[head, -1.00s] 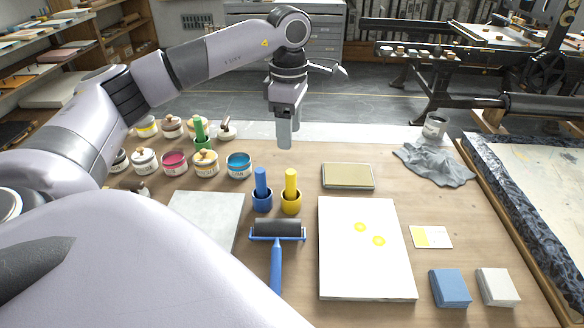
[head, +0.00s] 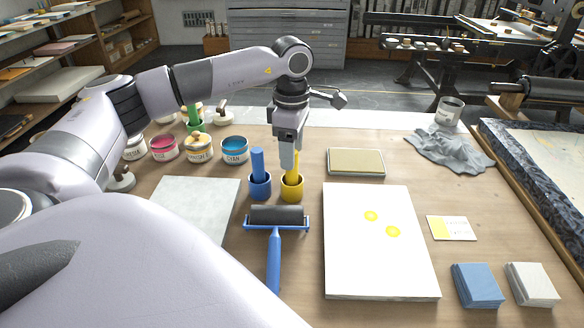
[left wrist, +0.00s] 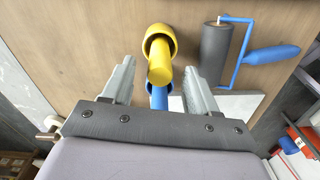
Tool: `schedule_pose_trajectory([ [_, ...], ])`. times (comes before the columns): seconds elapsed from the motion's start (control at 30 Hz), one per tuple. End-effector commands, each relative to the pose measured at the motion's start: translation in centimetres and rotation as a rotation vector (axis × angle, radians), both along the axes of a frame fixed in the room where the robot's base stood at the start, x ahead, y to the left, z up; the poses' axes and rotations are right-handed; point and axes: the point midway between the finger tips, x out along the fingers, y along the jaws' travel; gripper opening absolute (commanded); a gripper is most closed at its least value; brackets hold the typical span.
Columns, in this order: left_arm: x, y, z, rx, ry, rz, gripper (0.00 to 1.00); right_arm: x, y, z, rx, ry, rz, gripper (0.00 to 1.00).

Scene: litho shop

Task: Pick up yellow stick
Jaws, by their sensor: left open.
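The yellow stick (head: 297,166) stands upright in a yellow cup (head: 292,190) on the wooden table. My left gripper (head: 288,163) points down right at the stick's upper part and hides some of it. In the left wrist view the yellow stick (left wrist: 160,69) shows between the two open fingers (left wrist: 158,68), with no finger clearly touching it. The blue stick (head: 257,163) stands in a blue cup (head: 260,187) just left of the yellow one. My right gripper is in neither view.
A roller (head: 276,216) with a blue handle lies in front of the cups. A white sheet (head: 375,255) with yellow dots lies to the right, and a khaki pad (head: 356,162) behind it. Ink jars, including the cyan one (head: 234,150), stand at left.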

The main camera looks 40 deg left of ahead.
Motion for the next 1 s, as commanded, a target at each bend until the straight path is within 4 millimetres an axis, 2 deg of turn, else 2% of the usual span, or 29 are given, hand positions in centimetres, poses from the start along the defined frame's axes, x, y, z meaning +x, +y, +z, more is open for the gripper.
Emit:
schedule_pose_trajectory([
  [0.1, -0.1, 0.0, -1.8, 0.001, 0.003, 0.0, 0.58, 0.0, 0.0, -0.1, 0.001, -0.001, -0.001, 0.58],
  [0.17, -0.1, 0.0, -2.3, 0.0, 0.002, 0.0, 0.58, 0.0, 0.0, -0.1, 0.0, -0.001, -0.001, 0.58],
  [0.43, 0.0, 0.0, -2.7, 0.0, 0.0, 0.0, 0.58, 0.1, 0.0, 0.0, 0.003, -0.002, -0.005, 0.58],
  [0.47, 0.0, 0.0, -2.7, 0.0, 0.0, 0.0, 0.52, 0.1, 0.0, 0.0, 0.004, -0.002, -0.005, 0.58],
  [0.6, 0.0, 0.0, -2.7, 0.0, 0.001, 0.0, 0.06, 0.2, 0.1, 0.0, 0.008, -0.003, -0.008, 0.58],
  [0.63, 0.0, 0.0, -2.7, 0.0, 0.001, 0.0, 0.0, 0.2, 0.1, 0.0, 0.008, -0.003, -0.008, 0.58],
  [1.0, 0.0, 0.0, -2.3, -0.001, 0.0, 0.0, 0.0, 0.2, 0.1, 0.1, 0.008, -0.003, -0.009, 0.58],
])
